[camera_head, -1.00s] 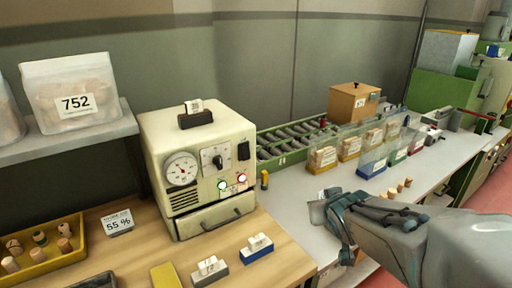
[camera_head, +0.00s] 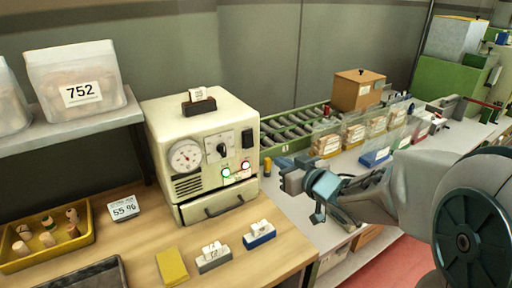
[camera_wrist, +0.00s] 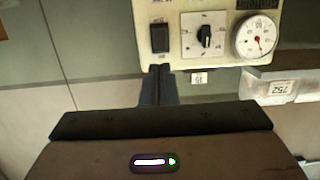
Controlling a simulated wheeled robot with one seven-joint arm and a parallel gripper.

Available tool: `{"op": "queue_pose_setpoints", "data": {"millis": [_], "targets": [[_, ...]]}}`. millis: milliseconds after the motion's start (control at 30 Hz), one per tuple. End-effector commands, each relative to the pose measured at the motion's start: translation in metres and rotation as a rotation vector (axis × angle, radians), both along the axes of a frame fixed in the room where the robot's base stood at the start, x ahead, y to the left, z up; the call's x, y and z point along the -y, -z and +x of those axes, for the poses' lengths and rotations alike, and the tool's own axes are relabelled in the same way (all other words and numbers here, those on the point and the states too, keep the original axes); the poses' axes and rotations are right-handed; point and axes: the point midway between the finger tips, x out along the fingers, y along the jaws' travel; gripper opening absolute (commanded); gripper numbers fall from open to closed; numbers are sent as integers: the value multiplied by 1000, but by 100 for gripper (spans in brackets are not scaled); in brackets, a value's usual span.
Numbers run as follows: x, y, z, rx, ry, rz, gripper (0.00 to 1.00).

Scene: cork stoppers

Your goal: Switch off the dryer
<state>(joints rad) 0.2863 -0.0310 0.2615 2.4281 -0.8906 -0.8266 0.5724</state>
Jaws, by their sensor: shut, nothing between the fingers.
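The dryer (camera_head: 207,136) is a cream box on the wooden bench, with a gauge (camera_head: 185,156), a rotary knob (camera_head: 219,148), a black rocker switch (camera_head: 247,138), and lit green (camera_head: 226,172) and red (camera_head: 246,165) lamps. My gripper (camera_head: 280,163) is right of the dryer's front, pointing left towards it, shut and empty. In the wrist view, which is upside down, my shut fingers (camera_wrist: 159,70) appear just below the rocker switch (camera_wrist: 160,38), beside the knob (camera_wrist: 204,36) and gauge (camera_wrist: 256,38). I cannot tell if they touch the dryer. The lamps are not in that view.
A yellow tray of corks (camera_head: 47,238), a 55 % card (camera_head: 123,208), a yellow block (camera_head: 172,266) and two small label holders (camera_head: 214,257) (camera_head: 259,234) lie on the bench. A roller conveyor (camera_head: 295,128) and cork bins (camera_head: 327,143) stand to the right.

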Motion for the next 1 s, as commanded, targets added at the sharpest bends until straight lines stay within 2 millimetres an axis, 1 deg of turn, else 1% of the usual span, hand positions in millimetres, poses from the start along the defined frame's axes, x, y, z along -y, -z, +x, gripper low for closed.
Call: {"op": "queue_pose_setpoints", "data": {"millis": [167, 700, 900, 1000], "targets": [[-8, 3, 10, -1, -2, 0, 0], [-59, 20, 85, -3, -2, 1, 0], [-72, 24, 105, -1, -1, 0, 0], [-75, 26, 110, -2, -1, -1, 0]]}}
